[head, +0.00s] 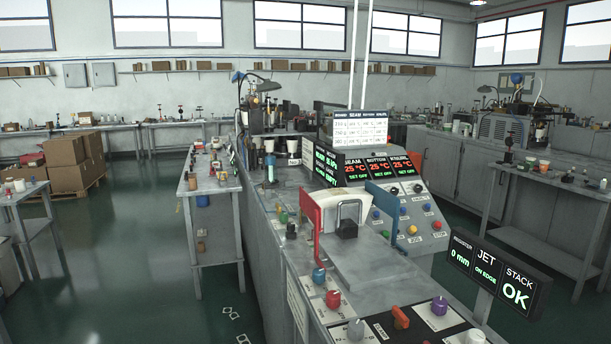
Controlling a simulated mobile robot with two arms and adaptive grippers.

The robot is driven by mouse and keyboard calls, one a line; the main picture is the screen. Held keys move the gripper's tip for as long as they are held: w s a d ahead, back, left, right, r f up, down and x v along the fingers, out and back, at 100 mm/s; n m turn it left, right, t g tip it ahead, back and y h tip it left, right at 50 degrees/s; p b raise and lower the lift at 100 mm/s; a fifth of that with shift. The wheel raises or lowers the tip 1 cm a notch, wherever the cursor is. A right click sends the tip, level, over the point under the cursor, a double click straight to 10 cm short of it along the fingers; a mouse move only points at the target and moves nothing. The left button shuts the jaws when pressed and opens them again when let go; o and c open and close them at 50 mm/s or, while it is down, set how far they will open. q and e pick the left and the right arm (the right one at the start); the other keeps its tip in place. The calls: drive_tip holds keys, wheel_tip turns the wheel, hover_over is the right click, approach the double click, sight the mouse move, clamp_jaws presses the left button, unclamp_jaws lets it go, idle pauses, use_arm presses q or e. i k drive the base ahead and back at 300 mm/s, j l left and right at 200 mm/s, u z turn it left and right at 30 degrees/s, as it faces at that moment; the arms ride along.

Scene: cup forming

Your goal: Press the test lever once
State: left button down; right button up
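I cannot tell for certain which control is the test lever, since no readable label names it. Candidates in the head view are a red upright bar (310,217) and a blue upright bar (384,203) on either side of a white curved part (345,213). A small orange-red toggle (401,318) is on the front panel. Neither of my grippers is in view.
A control panel with coloured buttons (412,230) and red displays (376,168) stands behind. A screen reading "OK" (497,274) is at right. Knobs, including a purple one (439,306), line the front. Open floor (150,250) lies left.

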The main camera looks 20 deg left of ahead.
sight(270, 186)
drive_tip(key=i+j+z, duration=0.1)
drive_tip(key=i+j, duration=0.15)
drive_tip(key=i+j+z, duration=0.1)
drive_tip(key=i+j, duration=0.15)
drive_tip(key=j, duration=0.15)
drive_tip(key=i+j+z, duration=0.25)
drive_tip(key=i+j, duration=0.2)
drive_tip(key=j, duration=0.25)
drive_tip(key=i+j+z, duration=0.1)
drive_tip(key=j, duration=0.3)
drive_tip(key=i+j, duration=0.2)
drive_tip(key=j, duration=0.2)
drive_tip(key=i+j, duration=0.45)
drive_tip(key=j, duration=0.3)
drive_tip(key=i+j, duration=0.2)
drive_tip(key=j, duration=0.15)
drive_tip(key=i+j, duration=0.25)
drive_tip(key=j, duration=0.15)
